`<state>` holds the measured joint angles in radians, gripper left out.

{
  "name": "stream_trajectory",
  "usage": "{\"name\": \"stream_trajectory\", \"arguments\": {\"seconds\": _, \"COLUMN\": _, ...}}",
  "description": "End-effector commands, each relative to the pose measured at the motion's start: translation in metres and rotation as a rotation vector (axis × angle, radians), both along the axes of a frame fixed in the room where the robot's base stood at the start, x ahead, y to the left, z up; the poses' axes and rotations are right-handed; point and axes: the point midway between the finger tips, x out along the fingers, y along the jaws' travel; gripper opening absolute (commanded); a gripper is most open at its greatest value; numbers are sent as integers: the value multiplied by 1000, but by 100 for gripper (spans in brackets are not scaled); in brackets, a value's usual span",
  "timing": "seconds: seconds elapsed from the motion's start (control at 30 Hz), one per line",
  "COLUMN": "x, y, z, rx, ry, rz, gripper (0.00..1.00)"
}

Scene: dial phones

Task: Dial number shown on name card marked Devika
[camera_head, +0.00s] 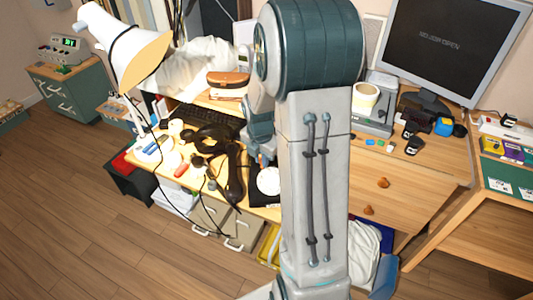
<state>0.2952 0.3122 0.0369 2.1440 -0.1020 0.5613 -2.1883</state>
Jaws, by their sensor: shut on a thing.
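My gripper (265,152) hangs over the desk, left of my upright arm link and largely hidden by it. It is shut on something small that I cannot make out. A black phone-like object with a long handset shape (236,184) lies on the desk just left of my gripper. Below the gripper, a white round disc (268,181) sits on a flat black thing, partly hidden by my arm. Small white cards (499,185) lie on the side desk at the right. I cannot read any name or number on them.
A white lamp (118,48) stands at the desk's left, with cluttered small items and a dark keyboard (212,119) near it. Cables hang over the front edge.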

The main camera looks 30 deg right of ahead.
Motion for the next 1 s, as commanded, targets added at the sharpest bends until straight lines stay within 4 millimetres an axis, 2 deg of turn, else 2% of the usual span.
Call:
{"name": "stream_trajectory", "arguments": {"seconds": 0.2, "x": -6, "y": -9, "z": 5, "rx": -5, "ry": -10, "rz": 174, "gripper": 0}}
{"name": "stream_trajectory", "arguments": {"seconds": 0.43, "x": -6, "y": -12, "z": 2, "rx": -7, "ry": -12, "rz": 225, "gripper": 0}}
{"name": "stream_trajectory", "arguments": {"seconds": 1.0, "x": 11, "y": -18, "z": -38, "rx": -7, "ry": -13, "rz": 224, "gripper": 0}}
